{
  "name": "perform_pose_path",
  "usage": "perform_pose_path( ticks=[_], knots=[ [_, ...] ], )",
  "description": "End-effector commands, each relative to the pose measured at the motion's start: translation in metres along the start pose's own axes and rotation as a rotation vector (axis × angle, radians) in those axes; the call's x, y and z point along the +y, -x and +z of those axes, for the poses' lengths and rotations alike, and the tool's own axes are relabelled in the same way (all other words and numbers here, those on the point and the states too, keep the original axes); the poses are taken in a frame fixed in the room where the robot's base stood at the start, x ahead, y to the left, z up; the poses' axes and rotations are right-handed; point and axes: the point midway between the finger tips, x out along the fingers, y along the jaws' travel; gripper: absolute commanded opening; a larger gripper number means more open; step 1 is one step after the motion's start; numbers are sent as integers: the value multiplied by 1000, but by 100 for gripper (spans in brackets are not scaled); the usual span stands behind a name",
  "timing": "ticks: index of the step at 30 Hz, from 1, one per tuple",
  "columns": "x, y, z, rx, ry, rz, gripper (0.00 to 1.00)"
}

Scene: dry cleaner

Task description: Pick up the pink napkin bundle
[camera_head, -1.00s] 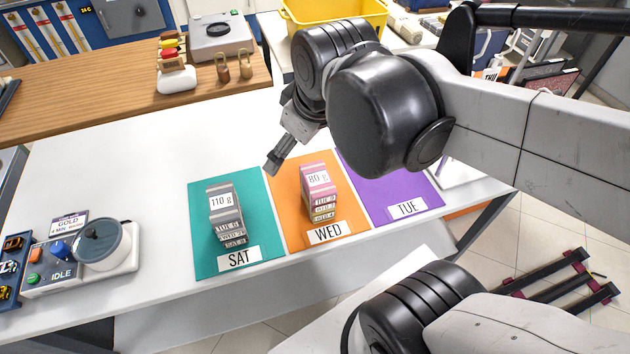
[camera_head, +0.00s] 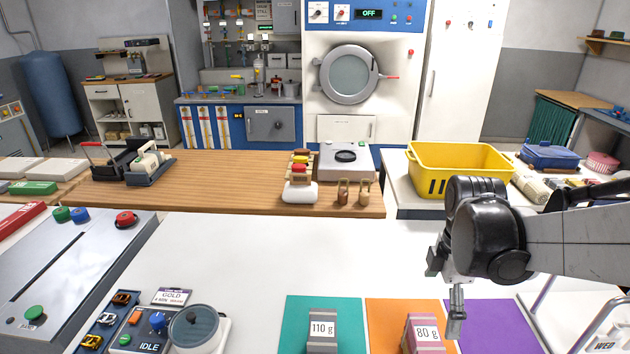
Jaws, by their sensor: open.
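The pink napkin bundle (camera_head: 426,336), labelled 80 g, stands on the orange mat (camera_head: 390,312) at the bottom of the picture. Its lower part is cut off by the frame edge. My gripper (camera_head: 457,322) points down just to the right of the bundle's top, near the border of the orange and purple mats. From this view I cannot tell how far above the mats it is. It is open, and nothing shows between its fingers.
A grey bundle (camera_head: 323,331) labelled 110 g stands on the teal mat (camera_head: 296,318). The purple mat (camera_head: 497,325) is bare where visible. A yellow basket (camera_head: 460,165) is behind my arm. The white table between is clear.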

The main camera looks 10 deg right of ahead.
Motion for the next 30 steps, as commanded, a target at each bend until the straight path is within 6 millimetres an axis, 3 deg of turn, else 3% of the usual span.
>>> perform_pose_path(
  ticks=[9, 19, 30],
  knots=[
    [1, -49, 0, 0, -1, 1, 100],
    [0, -67, -2, 0, -1, 1, 100],
    [1, -107, -5, 0, -2, 1, 100]
  ],
)
